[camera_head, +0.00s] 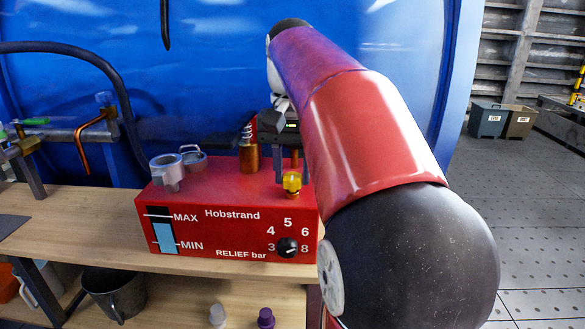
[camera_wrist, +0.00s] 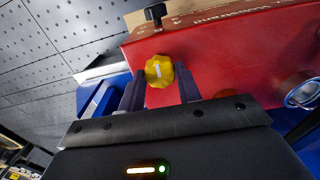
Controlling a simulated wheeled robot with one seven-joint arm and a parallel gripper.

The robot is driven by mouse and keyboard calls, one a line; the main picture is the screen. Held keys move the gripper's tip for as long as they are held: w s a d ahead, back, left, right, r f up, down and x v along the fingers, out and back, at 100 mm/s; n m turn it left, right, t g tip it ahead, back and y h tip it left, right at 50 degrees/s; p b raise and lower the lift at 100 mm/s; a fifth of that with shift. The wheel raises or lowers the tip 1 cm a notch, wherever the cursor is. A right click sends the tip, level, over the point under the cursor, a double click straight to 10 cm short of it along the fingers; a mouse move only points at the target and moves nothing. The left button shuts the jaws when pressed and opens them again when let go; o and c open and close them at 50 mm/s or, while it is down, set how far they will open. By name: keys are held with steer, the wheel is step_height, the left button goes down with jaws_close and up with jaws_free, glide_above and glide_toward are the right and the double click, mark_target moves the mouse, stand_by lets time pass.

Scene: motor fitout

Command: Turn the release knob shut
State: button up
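The yellow release knob (camera_head: 291,183) sits on top of the red Hobstrand box (camera_head: 185,222), near its right front corner. In the wrist view the yellow knob (camera_wrist: 159,70) shows a pale mark on its face. My gripper (camera_wrist: 161,80) is open, with one dark finger on each side of the knob and a visible gap to each. In the head view my gripper (camera_head: 291,166) points down just above the knob, partly hidden by my arm. Whether the fingers reach down around the knob is hard to tell.
A black relief dial (camera_head: 287,247) is on the box's front. A brass post with a spring (camera_head: 249,155) and a grey filler neck with its cap (camera_head: 168,171) stand on the box. A bent copper pipe (camera_head: 90,138) is at left. The wooden bench (camera_head: 70,225) is largely clear at left.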

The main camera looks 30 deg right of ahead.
mark_target(293, 176)
steer(key=o, duration=0.4)
steer(key=shift+o, duration=0.2)
step_height(293, 176, up, 8)
steer(key=shift+f, duration=0.25)
steer(key=shift+r, duration=0.15)
stand_by(0.4)
